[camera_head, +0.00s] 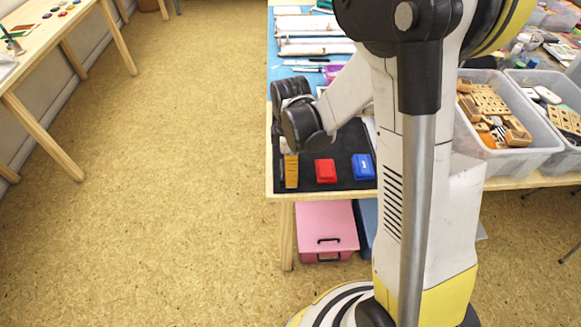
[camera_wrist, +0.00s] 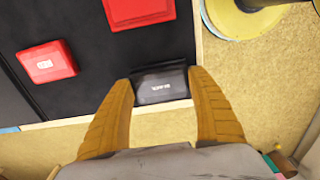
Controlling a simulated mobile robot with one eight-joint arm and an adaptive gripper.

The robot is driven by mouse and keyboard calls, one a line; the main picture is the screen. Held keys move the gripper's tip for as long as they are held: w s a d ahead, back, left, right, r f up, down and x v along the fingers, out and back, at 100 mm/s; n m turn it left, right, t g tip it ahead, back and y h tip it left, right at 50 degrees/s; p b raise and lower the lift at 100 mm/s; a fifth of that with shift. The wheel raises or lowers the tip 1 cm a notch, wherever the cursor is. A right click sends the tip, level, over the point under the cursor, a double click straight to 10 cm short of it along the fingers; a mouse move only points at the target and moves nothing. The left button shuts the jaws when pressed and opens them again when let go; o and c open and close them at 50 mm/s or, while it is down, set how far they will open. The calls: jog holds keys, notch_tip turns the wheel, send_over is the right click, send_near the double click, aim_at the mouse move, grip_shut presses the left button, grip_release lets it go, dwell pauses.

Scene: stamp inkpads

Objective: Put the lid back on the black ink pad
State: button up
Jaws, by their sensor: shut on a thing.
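A black ink pad piece (camera_wrist: 162,88) with small pale lettering sits between the fingertips of my gripper (camera_wrist: 161,80) in the wrist view. My gripper is shut on it, with one tan finger at each side. I cannot tell whether this is the lid alone or the lid with its pad under it. It is over or on the black mat (camera_wrist: 95,80), close to the table's corner. In the head view my gripper (camera_head: 291,172) is at the mat's front left, and the black piece does not show clearly.
A red ink pad (camera_head: 326,171) and a blue one (camera_head: 363,167) lie to the right in the head view. A red labelled piece (camera_wrist: 48,60) lies on the mat in the wrist view. Clear bins (camera_head: 500,155) stand at the right. The wooden table edge (camera_wrist: 60,122) is close by.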

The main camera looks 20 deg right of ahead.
jog(key=o, duration=1.1)
jog(key=shift+c, duration=0.2)
jog(key=shift+r+p, duration=2.6)
jog(key=shift+r, duration=0.9)
grip_shut()
